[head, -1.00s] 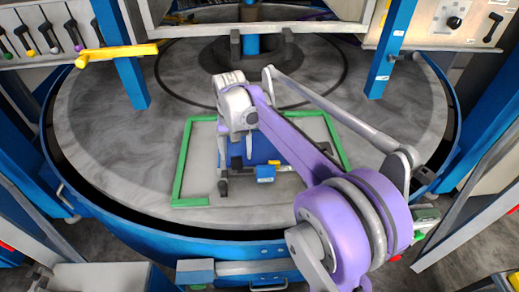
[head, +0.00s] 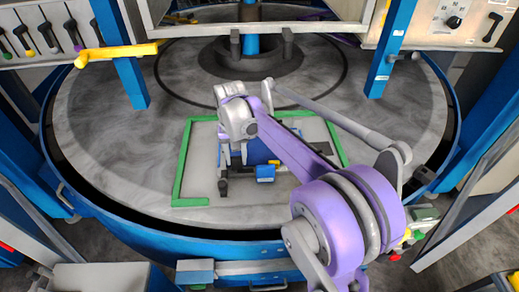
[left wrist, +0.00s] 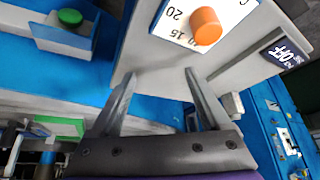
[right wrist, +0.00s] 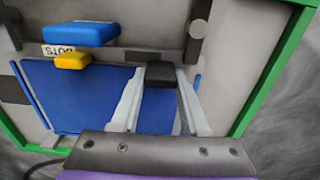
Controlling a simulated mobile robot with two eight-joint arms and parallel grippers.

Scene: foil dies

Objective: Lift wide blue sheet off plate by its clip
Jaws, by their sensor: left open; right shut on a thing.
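The wide blue sheet (right wrist: 85,95) lies below my right gripper in the right wrist view. A patch of blue (head: 259,150) shows behind my arm in the head view. The pale plate (head: 200,160) has a green border. The black clip (right wrist: 160,74) is between the fingertips of my right gripper (right wrist: 160,84), which is shut on it. I cannot tell whether the sheet touches the plate. My left gripper (left wrist: 161,84) is open and empty, in front of a pale panel with an orange knob.
A blue block (right wrist: 82,33) with a yellow block (right wrist: 72,61) and a lettered label sits beside the sheet. The round grey table (head: 110,150) has a blue rim. Blue posts and a yellow handle (head: 115,54) stand around it. The table's left side is clear.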

